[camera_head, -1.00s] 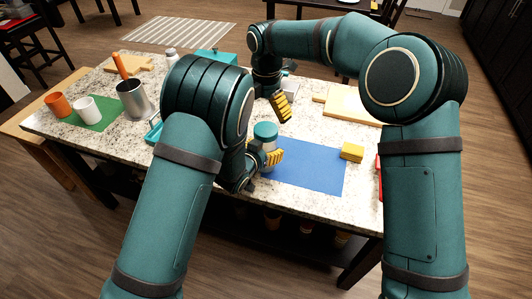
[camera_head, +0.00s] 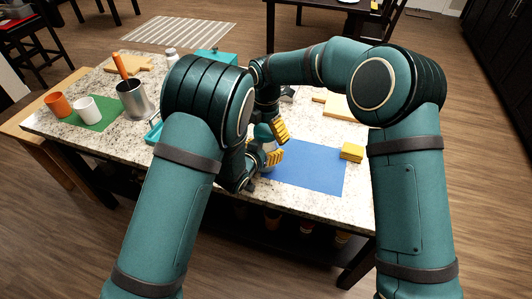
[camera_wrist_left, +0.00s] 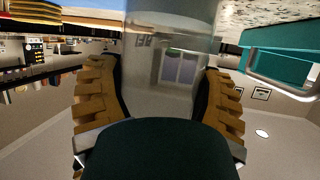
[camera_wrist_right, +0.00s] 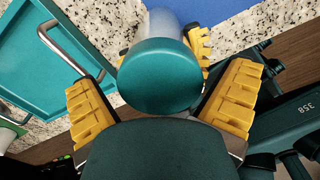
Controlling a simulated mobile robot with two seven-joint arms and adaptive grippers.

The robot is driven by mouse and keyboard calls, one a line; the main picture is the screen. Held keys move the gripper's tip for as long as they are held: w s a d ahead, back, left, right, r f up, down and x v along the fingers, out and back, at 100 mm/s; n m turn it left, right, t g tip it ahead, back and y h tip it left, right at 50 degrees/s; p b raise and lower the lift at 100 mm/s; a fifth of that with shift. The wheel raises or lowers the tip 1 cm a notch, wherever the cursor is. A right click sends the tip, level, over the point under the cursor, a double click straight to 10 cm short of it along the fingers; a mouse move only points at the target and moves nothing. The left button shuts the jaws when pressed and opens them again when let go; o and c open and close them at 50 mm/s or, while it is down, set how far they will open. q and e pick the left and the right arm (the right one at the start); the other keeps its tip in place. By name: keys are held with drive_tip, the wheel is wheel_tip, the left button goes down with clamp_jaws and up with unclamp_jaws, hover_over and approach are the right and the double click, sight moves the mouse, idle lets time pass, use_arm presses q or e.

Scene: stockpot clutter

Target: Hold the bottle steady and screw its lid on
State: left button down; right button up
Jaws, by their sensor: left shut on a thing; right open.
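The bottle (camera_wrist_left: 165,80) is clear and shows between the yellow fingers of my left gripper (camera_wrist_left: 160,95), which is shut on its side. In the head view my left gripper (camera_head: 268,158) is at the left edge of the blue mat (camera_head: 310,168). The teal lid (camera_wrist_right: 160,75) sits on top of the bottle in the right wrist view; I cannot tell whether its thread is engaged. My right gripper (camera_wrist_right: 160,108) is open, with its fingers on either side of the lid and apart from it. In the head view the right gripper (camera_head: 279,130) is just above the bottle, hiding part of the lid.
A teal tray with a metal handle (camera_wrist_right: 60,60) lies close to the bottle. A yellow block (camera_head: 351,152) is on the mat's right side. A metal canister (camera_head: 132,98), white cup (camera_head: 86,107) and orange cup (camera_head: 58,104) stand at left. A cutting board (camera_head: 350,108) lies behind.

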drive_tip(key=shift+f, duration=0.1)
drive_tip(key=c, duration=1.3)
drive_tip(key=shift+o, duration=0.2)
drive_tip(key=m, duration=0.6)
drive_tip(key=shift+m, duration=0.3)
drive_tip(key=o, duration=1.3)
drive_tip(key=shift+c, duration=0.2)
drive_tip(key=shift+r, duration=2.3)
